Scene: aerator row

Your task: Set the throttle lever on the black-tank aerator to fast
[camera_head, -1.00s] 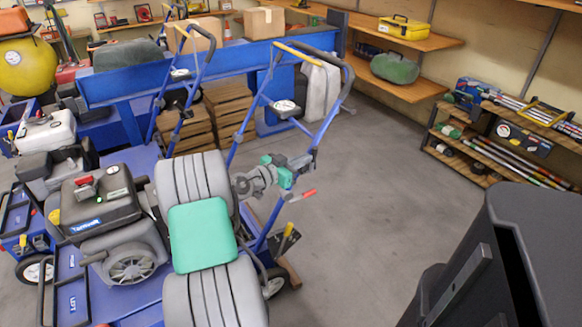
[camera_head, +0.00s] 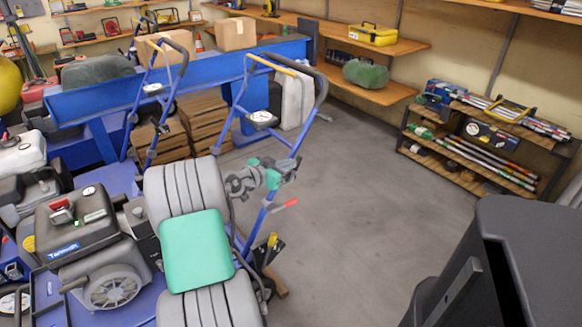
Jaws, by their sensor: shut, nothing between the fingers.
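The black-tank aerator (camera_head: 72,226) stands at lower left, with a black tank, a grey engine and a blue frame. Its blue handle (camera_head: 284,138) rises to the right and carries a round white dial (camera_head: 263,118). A red-tipped lever (camera_head: 288,203) sticks out low on the handle. A yellow-tipped lever (camera_head: 272,240) stands below it by a black plate. I cannot tell which is the throttle lever, nor read its setting. My grey-and-teal gripper (camera_head: 285,168) is shut and empty, overlapping the handle above the red tip. My ribbed arm hides part of the machine; contact is unclear.
A white-tank machine (camera_head: 20,155) stands at the left. A blue bench (camera_head: 190,80) with wooden crates (camera_head: 207,120) beneath is behind. A low rack (camera_head: 470,160) of tools stands at right. The concrete floor (camera_head: 350,190) between handle and rack is clear.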

